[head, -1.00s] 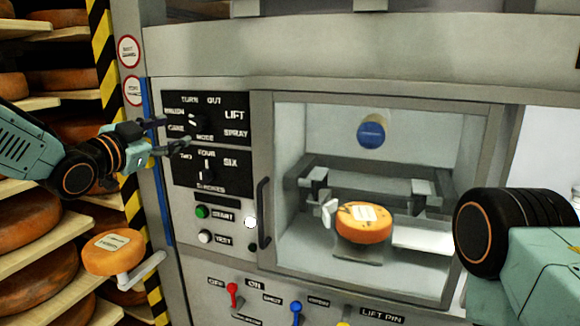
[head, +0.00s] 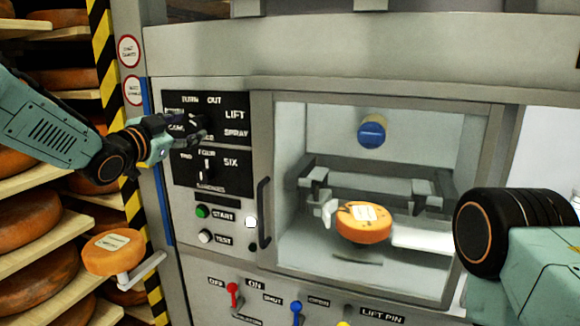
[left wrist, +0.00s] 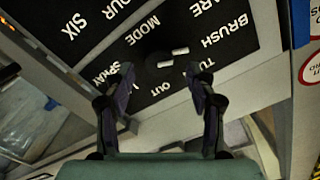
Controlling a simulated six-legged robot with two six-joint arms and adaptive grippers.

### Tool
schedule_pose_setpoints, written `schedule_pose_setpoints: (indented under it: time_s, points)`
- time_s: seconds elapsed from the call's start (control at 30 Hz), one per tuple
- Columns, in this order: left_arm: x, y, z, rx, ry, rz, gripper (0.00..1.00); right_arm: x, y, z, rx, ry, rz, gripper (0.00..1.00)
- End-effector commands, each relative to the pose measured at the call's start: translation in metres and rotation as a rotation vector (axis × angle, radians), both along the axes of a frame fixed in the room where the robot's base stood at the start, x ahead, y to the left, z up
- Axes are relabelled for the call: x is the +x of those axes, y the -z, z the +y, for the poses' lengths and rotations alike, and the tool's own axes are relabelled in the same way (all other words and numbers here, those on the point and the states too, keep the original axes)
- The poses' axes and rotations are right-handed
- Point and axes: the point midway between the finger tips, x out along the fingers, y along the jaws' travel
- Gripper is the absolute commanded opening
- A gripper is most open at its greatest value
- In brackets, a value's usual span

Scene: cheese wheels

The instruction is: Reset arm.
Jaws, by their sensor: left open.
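My left gripper (head: 203,128) is open in front of the upper part of the black dial panel (head: 236,134), by the mode knob, which it partly covers in the head view. In the left wrist view its two fingers (left wrist: 160,74) stand apart, with the mode knob (left wrist: 162,66) and its white marks showing between them. I cannot tell whether the fingers touch the knob. Nothing is held. Of my right arm, only a dark joint and a teal link show at the right; its gripper is out of view.
An orange cheese wheel (head: 363,226) sits in the machine's windowed chamber. Another cheese wheel (head: 112,252) rests on a bracket at the left, before shelves of wheels. A vertical handle (head: 264,213), buttons and the red (head: 232,290) and blue (head: 296,308) levers lie below and right.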

Motion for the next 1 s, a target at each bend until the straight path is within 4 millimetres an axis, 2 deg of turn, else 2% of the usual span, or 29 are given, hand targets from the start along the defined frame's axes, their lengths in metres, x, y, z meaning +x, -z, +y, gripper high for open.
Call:
schedule_pose_setpoints:
  time_s: [0.27,0.5,1.0]
  points:
    - [0.033,0.001,-0.013,-0.004,0.002,0.002,0.56,0.000,-0.001,0.000,0.000,0.000,0.000,0.78]
    - [0.031,-0.004,-0.011,-0.234,0.000,0.086,0.56,0.000,-0.025,0.000,0.000,0.000,0.000,0.78]
    - [0.031,-0.003,-0.010,-0.665,0.000,0.243,0.56,0.000,-0.057,0.000,0.000,0.000,0.000,0.78]
